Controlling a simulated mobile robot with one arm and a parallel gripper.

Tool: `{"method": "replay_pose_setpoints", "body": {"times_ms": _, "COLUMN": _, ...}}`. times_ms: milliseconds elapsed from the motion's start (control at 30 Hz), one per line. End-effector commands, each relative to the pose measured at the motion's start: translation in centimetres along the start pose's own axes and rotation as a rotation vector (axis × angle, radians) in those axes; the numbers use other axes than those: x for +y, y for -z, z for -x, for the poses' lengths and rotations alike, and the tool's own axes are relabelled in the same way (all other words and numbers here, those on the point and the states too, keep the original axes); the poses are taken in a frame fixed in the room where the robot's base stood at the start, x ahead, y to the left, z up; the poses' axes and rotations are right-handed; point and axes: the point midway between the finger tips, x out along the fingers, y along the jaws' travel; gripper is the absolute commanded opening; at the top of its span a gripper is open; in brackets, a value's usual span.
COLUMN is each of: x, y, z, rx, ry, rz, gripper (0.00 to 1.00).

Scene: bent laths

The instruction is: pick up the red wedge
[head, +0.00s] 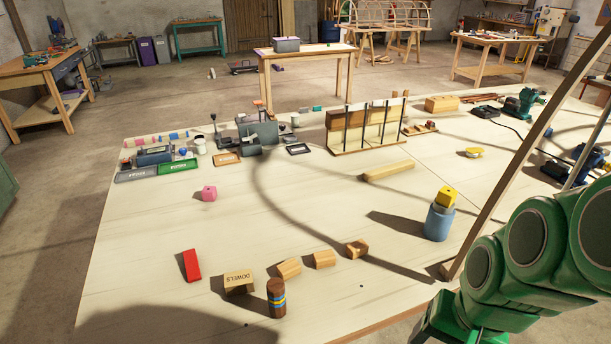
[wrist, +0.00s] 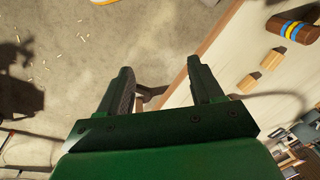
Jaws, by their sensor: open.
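The red wedge (head: 192,265) lies on the light wooden bench top (head: 130,240), near its left front part. It is a small elongated red block. It does not show in the wrist view. My gripper (wrist: 165,90) is open and empty in the wrist view, its two dark green fingers apart above the bench edge and the concrete floor. In the head view my green arm is at the lower right, well to the right of the wedge, and the fingertips are out of sight there.
A tall lath (head: 510,185) rises near my arm.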

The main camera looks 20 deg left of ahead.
Motion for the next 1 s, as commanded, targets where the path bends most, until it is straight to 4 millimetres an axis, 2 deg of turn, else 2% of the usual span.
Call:
{"method": "replay_pose_setpoints", "body": {"times_ms": 33, "x": -2.1, "y": 1.0, "z": -0.6, "rx": 0.017, "ry": 0.040, "rz": -0.006, "gripper": 0.66}}
{"method": "replay_pose_setpoints", "body": {"times_ms": 200, "x": -9.0, "y": 3.9, "z": -2.1, "rx": 0.069, "ry": 0.184, "rz": -0.077, "gripper": 0.66}}
{"method": "replay_pose_setpoints", "body": {"times_ms": 433, "x": -18.6, "y": 5.9, "z": -3.7, "rx": 0.081, "ry": 0.396, "rz": -0.220, "gripper": 0.66}}
{"method": "replay_pose_setpoints", "body": {"times_ms": 700, "x": -29.2, "y": 6.3, "z": -5.1, "rx": 0.015, "ry": 0.629, "rz": -0.449, "gripper": 0.66}}
{"method": "replay_pose_setpoints", "body": {"times_ms": 1000, "x": -39.1, "y": 5.5, "z": -7.2, "rx": -0.124, "ry": 0.838, "rz": -0.771, "gripper": 0.66}}
